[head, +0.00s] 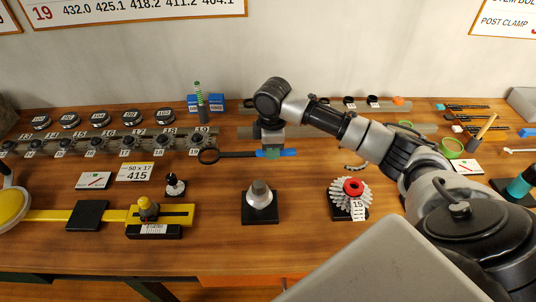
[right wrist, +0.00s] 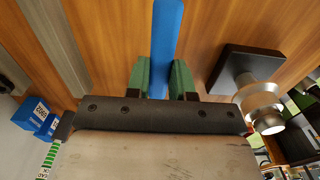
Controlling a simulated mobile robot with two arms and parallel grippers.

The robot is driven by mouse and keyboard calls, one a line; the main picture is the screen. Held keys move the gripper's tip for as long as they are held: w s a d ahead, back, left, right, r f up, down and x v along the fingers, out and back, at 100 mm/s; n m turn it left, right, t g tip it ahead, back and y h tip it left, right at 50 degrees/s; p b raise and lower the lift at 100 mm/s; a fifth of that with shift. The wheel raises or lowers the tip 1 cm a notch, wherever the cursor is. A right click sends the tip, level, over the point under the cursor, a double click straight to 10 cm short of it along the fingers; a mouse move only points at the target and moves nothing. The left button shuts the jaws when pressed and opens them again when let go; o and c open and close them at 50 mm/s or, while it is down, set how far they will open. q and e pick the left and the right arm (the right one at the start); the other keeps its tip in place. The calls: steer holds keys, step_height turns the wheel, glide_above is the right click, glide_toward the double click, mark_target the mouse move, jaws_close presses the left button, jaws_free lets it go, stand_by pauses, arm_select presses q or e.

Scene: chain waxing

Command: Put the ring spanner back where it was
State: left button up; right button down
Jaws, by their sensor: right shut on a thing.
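The ring spanner has a dark ring end (head: 208,156) pointing left and a blue handle (head: 289,152) pointing right. My right gripper (head: 270,153) is shut on the spanner near the blue handle, in the middle of the head view. In the right wrist view the blue handle (right wrist: 166,40) runs between the green fingers of my right gripper (right wrist: 160,75). The spanner lies roughly level over the wooden table; I cannot tell how high it is above it. My left gripper is not in view.
Numbered racks (head: 110,146) and blue boxes (head: 206,101) are behind and left. A yellow fixture (head: 160,214) is front left. Bare wood (head: 310,230) lies between.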

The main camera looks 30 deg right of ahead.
mark_target(269, 163)
steer(key=shift+w+d+f, duration=0.15)
steer(key=shift+w+f, duration=0.35)
steer(key=shift+w, duration=0.3)
steer(key=shift+f, duration=0.25)
step_height(269, 163, down, 3)
steer(key=shift+f+p, duration=0.1)
steer(key=shift+p, duration=0.45)
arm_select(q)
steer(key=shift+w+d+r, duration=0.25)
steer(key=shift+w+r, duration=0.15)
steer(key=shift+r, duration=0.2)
arm_select(e)
steer(key=shift+f, duration=0.15)
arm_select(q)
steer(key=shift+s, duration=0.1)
arm_select(e)
steer(key=shift+f, duration=0.15)
steer(key=c, duration=1)
jaws_free()
arm_select(q)
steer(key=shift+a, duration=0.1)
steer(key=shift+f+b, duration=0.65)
steer(key=shift+b, duration=0.05)
arm_select(e)
step_height(269, 163, up, 12)
steer(key=shift+r, duration=0.2)
